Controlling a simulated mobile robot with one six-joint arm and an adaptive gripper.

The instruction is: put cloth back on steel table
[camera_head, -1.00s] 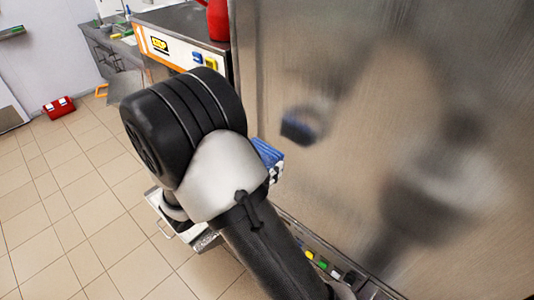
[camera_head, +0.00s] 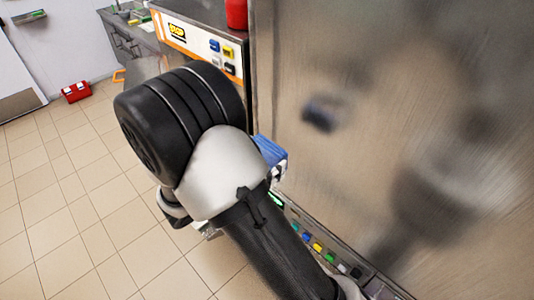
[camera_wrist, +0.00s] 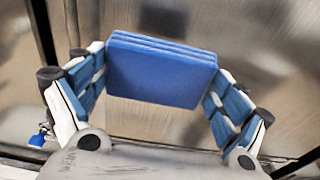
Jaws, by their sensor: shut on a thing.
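A folded blue cloth (camera_wrist: 160,75) sits between the two fingers of my gripper (camera_wrist: 158,80) in the wrist view. The gripper is shut on it, with a finger against each end. In the head view, part of the blue cloth (camera_head: 270,152) shows beside my arm, close to the large steel front; my arm hides most of the gripper. A grey counter (camera_head: 120,32) stands at the far upper left. I cannot tell from these frames whether it is the steel table.
A large brushed steel front (camera_head: 390,130) fills the right side, with a row of coloured buttons (camera_head: 317,247) along its lower edge. A red container (camera_head: 236,14) stands on the machine top. A red box (camera_head: 76,91) lies on the tiled floor.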

